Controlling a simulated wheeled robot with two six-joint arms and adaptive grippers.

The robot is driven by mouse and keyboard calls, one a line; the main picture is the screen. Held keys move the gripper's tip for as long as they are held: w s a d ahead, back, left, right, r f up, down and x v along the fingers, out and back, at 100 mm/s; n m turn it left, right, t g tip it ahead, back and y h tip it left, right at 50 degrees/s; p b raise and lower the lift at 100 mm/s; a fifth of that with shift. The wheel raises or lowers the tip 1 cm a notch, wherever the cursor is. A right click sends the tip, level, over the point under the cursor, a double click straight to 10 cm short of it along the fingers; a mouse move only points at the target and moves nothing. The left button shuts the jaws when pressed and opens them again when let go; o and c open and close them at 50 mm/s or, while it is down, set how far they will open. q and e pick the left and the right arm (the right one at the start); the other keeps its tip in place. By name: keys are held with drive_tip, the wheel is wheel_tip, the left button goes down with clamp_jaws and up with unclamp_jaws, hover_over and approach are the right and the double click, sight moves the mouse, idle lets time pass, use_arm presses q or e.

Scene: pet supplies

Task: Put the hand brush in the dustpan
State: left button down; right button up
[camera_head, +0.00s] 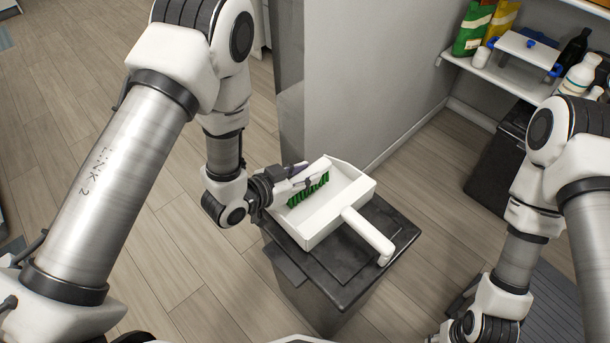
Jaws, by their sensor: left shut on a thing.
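The white dustpan (328,223) lies on top of a dark grey box-like stand, its handle reaching toward the lower right. My left gripper (303,183) is shut on the hand brush (309,191). The brush's green bristles point downward, over the left part of the dustpan's open tray. I cannot tell whether the bristles touch the tray floor. The gripper hides part of the brush's body and handle. My right arm is at the right, and its wrist is at the bottom edge; the right gripper's fingers are out of the frame.
The dark stand (398,225) has a narrow bare top around the dustpan. A grey wall (370,70) rises right behind it. A dark bin (498,150) is below. Wooden floor is clear at left.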

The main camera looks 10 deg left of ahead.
use_arm(q)
drive_tip(key=shift+f, duration=0.1)
drive_tip(key=c, duration=0.8)
unclamp_jaws()
drive_tip(key=shift+r, duration=0.2)
drive_tip(key=v, duration=0.9)
drive_tip(key=shift+a+f+p, duration=0.1)
drive_tip(key=shift+a+p, duration=0.1)
drive_tip(key=shift+p, duration=0.15)
drive_tip(key=p+v, duration=0.2)
drive_tip(key=shift+s+r+p, duration=0.15)
drive_tip(key=shift+r+p, duration=0.15)
drive_tip(key=shift+p, duration=0.05)
drive_tip(key=shift+s+a, duration=0.1)
drive_tip(key=shift+s, duration=0.1)
drive_tip(key=shift+f, duration=0.15)
